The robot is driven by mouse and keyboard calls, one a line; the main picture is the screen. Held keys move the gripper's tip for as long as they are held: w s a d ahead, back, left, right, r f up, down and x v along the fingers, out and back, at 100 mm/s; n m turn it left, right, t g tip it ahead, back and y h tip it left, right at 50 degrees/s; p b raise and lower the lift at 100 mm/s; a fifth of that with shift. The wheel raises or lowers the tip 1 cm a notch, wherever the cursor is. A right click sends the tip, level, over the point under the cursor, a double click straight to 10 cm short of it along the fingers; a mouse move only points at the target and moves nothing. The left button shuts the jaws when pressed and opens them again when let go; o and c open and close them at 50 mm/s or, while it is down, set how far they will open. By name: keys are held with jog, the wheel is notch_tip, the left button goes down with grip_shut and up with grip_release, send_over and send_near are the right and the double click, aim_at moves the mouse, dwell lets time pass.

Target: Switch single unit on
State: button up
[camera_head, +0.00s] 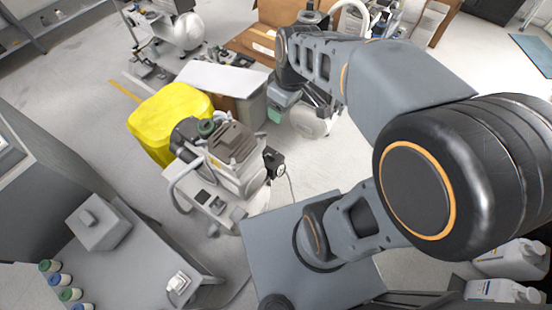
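A compressor unit (220,170) with a light body, a dark ribbed motor and a curved handle stands in the middle of the floor beside a yellow bin. A small dark box with a gauge-like round face (275,163) sits on its right side. I cannot tell from here which unit is the single unit, or whether any switch is on. My arm reaches up and over from the lower right. My gripper (275,114) hangs apart from this compressor, above and behind it in the picture. Its fingers are too small and hidden to read.
The yellow bin (165,112) and a white-topped box (215,78) stand behind the compressor. Another white tank (308,122) is partly hidden by my arm; a further compressor (172,32) stands at top left. A grey bench (135,265) fills the lower left.

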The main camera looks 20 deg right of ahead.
jog(key=w+d+f+n+g+y+b, duration=0.1)
jog(key=w+f+n+b, duration=0.35)
jog(key=f, duration=0.35)
jog(key=w+d+f+n+g+b, duration=0.1)
jog(key=w+f+n+g+b, duration=0.15)
jog(key=w+f+n, duration=0.45)
jog(key=n+y+b, duration=0.2)
jog(key=n+b, duration=0.4)
send_near(271, 156)
jog(key=shift+g, duration=0.45)
jog(key=x, duration=0.2)
jog(key=b+x, duration=0.1)
jog(key=x, duration=0.2)
jog(key=b+x, duration=0.1)
jog(key=x, duration=0.2)
jog(key=shift+w+f, duration=0.1)
jog(key=shift+w, duration=0.3)
jog(key=shift+s+a+f+b, duration=0.15)
jog(key=shift+f+b, duration=0.15)
jog(key=shift+f, duration=0.25)
